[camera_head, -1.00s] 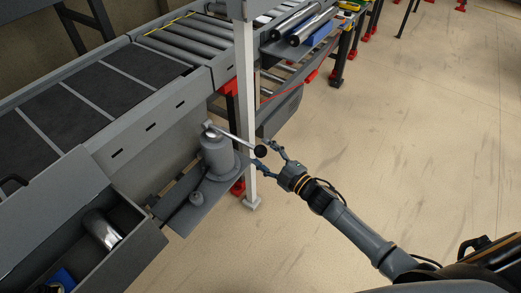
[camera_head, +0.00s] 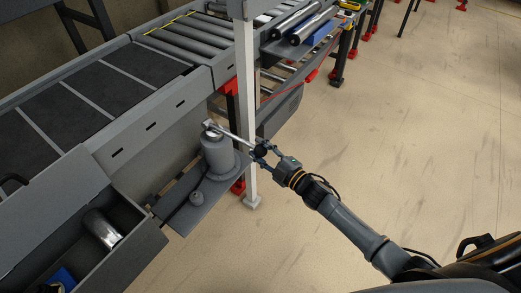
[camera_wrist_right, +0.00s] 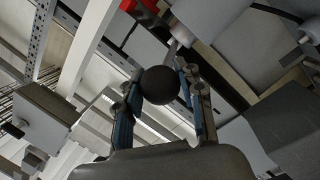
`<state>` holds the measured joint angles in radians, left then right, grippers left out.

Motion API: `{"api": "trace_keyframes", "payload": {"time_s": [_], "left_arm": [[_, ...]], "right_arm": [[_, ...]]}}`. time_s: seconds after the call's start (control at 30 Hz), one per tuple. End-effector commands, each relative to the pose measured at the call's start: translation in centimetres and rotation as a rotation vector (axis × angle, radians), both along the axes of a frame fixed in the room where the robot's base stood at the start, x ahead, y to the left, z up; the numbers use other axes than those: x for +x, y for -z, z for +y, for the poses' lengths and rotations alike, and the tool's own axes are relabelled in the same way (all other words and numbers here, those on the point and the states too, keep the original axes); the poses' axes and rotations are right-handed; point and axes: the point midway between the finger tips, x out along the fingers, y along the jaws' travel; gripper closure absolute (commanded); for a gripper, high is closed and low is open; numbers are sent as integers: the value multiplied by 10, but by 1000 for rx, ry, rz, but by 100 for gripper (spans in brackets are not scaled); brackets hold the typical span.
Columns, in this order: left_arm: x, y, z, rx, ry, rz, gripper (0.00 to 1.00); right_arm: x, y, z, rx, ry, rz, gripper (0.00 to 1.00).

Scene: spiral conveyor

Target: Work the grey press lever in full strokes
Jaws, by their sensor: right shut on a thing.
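The grey press (camera_head: 218,157) stands on a grey side shelf (camera_head: 180,210) beside the conveyor. Its lever (camera_head: 231,134) is a thin light bar that runs from the press top out to the right and slopes down to a dark ball knob. My right gripper (camera_head: 262,150) is shut on the knob, with a finger on each side. In the right wrist view the dark round knob (camera_wrist_right: 159,85) sits between the two fingers of the right gripper (camera_wrist_right: 158,95). My left gripper is not clearly in view; only a dark piece shows at the left edge.
A white post (camera_head: 245,100) stands close behind the knob and lever. The conveyor (camera_head: 70,100) runs along the left. An open grey bin (camera_head: 150,245) with a metal cylinder (camera_head: 102,228) is at the lower left.

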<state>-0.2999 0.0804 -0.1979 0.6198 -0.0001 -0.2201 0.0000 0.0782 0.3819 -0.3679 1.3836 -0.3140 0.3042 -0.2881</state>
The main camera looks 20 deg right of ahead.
Motion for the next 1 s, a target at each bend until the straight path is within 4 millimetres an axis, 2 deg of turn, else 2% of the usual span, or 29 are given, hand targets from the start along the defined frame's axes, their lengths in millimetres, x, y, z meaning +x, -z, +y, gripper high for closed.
{"api": "trace_keyframes", "payload": {"time_s": [0.17, 0.47, 0.8, 1.0], "left_arm": [[0, -13, 0, 0, 0, 0, 43], [0, -63, 0, -1, 2, -1, 43], [0, -110, -1, -1, 3, -1, 43], [0, -129, -1, -1, 3, -1, 43]], "right_arm": [[0, -9, 0, -13, 0, 18, 100], [1, -41, 1, -83, 0, 106, 100], [15, -95, 11, -76, -2, 95, 100], [26, -125, 20, -74, -3, 91, 100]]}}
